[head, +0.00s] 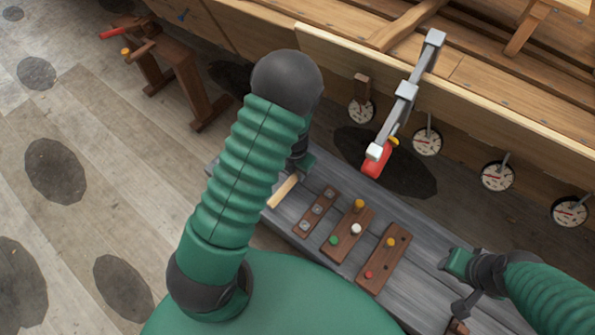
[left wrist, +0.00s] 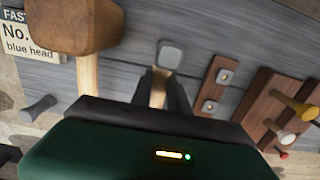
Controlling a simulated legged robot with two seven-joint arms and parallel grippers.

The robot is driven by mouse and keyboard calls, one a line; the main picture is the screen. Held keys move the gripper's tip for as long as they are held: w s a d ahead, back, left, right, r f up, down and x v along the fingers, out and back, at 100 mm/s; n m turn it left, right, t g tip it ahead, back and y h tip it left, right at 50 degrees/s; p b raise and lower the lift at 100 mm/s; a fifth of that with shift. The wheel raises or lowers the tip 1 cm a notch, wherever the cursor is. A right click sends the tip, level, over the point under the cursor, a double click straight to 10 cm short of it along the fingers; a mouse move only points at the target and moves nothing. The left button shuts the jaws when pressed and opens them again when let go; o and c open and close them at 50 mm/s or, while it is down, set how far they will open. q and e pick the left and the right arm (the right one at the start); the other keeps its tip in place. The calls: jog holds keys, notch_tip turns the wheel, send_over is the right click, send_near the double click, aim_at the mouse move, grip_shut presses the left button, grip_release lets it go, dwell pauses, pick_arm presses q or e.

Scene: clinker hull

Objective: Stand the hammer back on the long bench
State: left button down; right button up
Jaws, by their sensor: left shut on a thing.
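The hammer shows in the left wrist view as a grey squarish head (left wrist: 170,55) on a pale wooden handle (left wrist: 158,92). My left gripper (left wrist: 165,85) is shut on that handle. In the head view a pale handle end (head: 283,192) sticks out past my left gripper (head: 300,160), over the left part of the long grey bench (head: 335,182). My arm hides the rest there. I cannot tell whether the hammer touches the bench.
A wooden mallet (left wrist: 75,25) and a label card (left wrist: 30,42) are left of the hammer. A bolted strip (head: 316,212) and two peg blocks (head: 347,233) (head: 384,258) sit right of it. A clamp (head: 405,90) and round dials (head: 427,141) hang on the hull behind.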

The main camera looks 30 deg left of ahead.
pick_arm(q)
jog(key=shift+d+f, duration=0.1)
jog(key=shift+d, duration=0.1)
jog(key=shift+a+f, duration=0.1)
jog(key=shift+f, duration=0.2)
jog(key=c, duration=1.2)
grip_release()
